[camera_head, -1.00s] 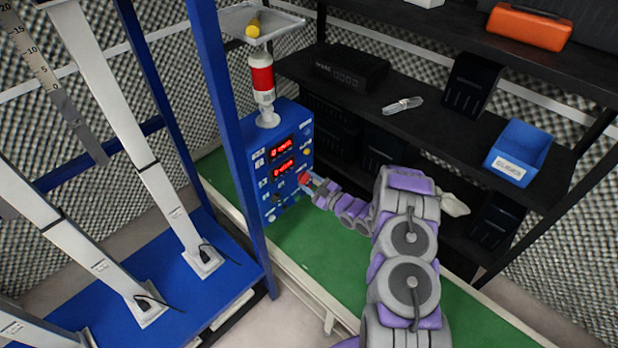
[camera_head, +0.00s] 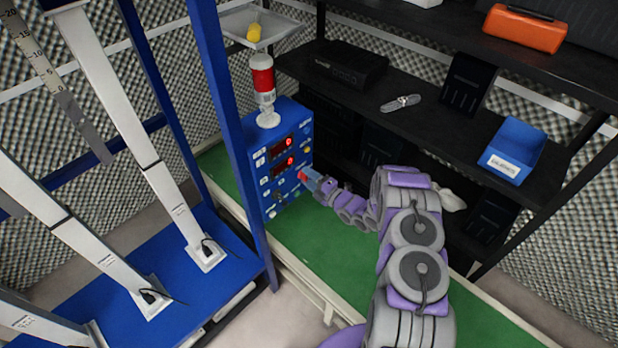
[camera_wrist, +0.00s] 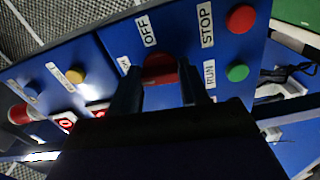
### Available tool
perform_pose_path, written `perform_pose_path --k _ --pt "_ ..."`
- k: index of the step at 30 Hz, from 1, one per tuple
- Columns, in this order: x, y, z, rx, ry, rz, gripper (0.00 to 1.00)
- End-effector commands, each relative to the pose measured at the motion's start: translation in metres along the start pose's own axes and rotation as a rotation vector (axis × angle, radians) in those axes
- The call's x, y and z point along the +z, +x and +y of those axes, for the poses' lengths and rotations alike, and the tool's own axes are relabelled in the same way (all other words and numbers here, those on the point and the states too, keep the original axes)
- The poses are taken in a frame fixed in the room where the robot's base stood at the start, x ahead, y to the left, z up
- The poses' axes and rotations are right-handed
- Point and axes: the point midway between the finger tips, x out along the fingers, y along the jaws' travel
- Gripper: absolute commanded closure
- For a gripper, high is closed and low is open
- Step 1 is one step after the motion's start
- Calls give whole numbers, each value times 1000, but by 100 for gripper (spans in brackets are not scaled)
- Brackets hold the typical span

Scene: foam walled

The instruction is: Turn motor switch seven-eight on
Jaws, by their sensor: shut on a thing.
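The blue control box (camera_head: 292,113) stands on the green bench, with two red displays on its face. In the wrist view its panel (camera_wrist: 119,40) fills the upper part. A red switch knob (camera_wrist: 160,66) sits beside the OFF label and a partly hidden label. My gripper (camera_wrist: 160,85) has a finger on either side of the knob and is shut on it. In the head view my gripper (camera_head: 316,182) reaches the box's right front edge. The knob's exact turn is hard to tell, as the fingers cover part of it.
A red STOP button (camera_wrist: 241,18) and a green RUN button (camera_wrist: 238,72) lie close to the right finger. A red-and-white lamp (camera_head: 263,78) stands on the box. A blue frame post (camera_head: 232,130) is left of it; dark shelves (camera_head: 430,120) stand behind my arm.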

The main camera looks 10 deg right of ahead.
Motion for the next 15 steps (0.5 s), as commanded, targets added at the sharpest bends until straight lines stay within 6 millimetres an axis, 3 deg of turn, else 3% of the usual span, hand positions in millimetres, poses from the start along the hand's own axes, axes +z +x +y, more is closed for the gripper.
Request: perform_pose_path --k 15 --pt "-3 -1 -6 -11 -121 4 86"
